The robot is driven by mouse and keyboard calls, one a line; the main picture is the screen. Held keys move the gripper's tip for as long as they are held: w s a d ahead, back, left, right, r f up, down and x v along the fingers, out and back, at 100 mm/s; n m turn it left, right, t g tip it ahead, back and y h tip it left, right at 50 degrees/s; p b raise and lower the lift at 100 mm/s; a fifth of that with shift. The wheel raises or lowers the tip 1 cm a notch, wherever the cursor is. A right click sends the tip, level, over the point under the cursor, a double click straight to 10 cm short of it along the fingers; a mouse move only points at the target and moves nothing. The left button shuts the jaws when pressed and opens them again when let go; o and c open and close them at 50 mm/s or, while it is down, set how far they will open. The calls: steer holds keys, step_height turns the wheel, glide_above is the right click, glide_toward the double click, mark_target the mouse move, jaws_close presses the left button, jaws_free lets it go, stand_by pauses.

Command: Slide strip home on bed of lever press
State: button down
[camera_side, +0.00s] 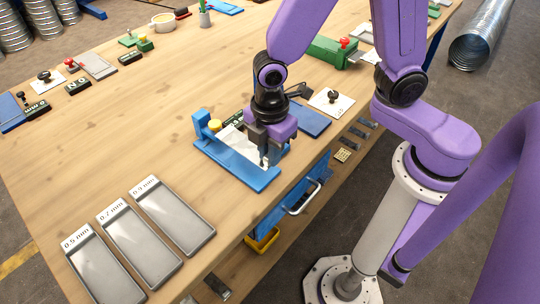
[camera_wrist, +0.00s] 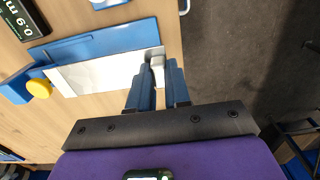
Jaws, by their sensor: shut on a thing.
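The blue lever press (camera_side: 257,181) stands near the table's front edge; its bed also shows in the wrist view (camera_wrist: 100,42). A yellow knob (camera_side: 214,125) is at its left end, also in the wrist view (camera_wrist: 39,88). The pale metal strip (camera_wrist: 100,73) lies along the bed, its far end close to the blue upright by the knob; it also shows in the side view (camera_side: 238,147). My gripper (camera_wrist: 157,72) is shut on the strip's near end, at the bed's right end. The fingers partly hide that end. I cannot tell whether the strip touches the stop.
Three grey plates marked with thicknesses, one being the 0.5 mm plate (camera_side: 98,268), lie at front left. A blue plate (camera_side: 309,120) and a white card with a black knob (camera_side: 331,102) lie behind my gripper. A blue drawer (camera_side: 287,206) with a handle is under the table edge.

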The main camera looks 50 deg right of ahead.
steer(key=shift+r, duration=0.45)
steer(key=w+d, duration=0.2)
steer(key=d, duration=0.8)
glide_toward(308, 119)
steer(key=s, duration=0.6)
steer(key=shift+w+f, duration=0.15)
steer(key=shift+f, duration=2.5)
steer(key=shift+w+f, duration=0.15)
steer(key=shift+w, duration=0.05)
steer(key=shift+w+f, duration=0.15)
steer(key=shift+w, duration=2.25)
steer(key=shift+w+f, duration=0.15)
steer(key=shift+w, duration=0.15)
